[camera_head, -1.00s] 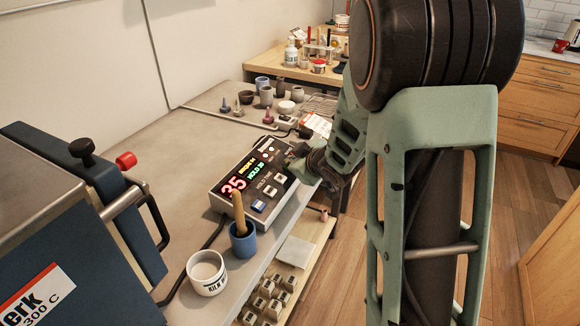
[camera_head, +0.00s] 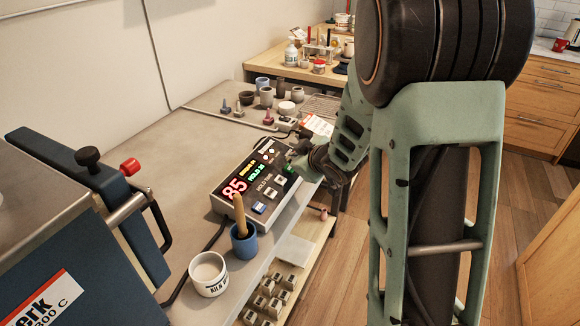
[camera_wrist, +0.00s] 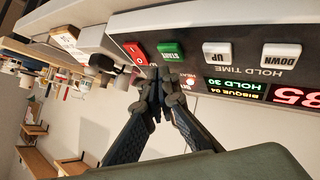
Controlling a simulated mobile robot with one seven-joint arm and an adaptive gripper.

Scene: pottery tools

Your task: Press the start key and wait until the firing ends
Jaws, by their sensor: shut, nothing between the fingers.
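The controller box (camera_head: 222,204) lies on the worktop. Its display (camera_head: 235,188) shows a large red 85; in the wrist view the display (camera_wrist: 297,95) is upside down, with "HOLD 30" and "BISQUE 04" beside it. The green START key (camera_wrist: 171,50) sits between the red I/O switch (camera_wrist: 135,54) and the white UP key (camera_wrist: 217,52). In the head view my gripper (camera_head: 296,156) is at the box's far right corner.
The blue kiln (camera_head: 75,210) with a red knob stands at the left. A blue cup (camera_head: 244,245) with a wooden tool and a white jar (camera_head: 208,274) stand near the box's front. Small pots and cones stand behind it. A shelf with pale blocks (camera_head: 272,290) is below.

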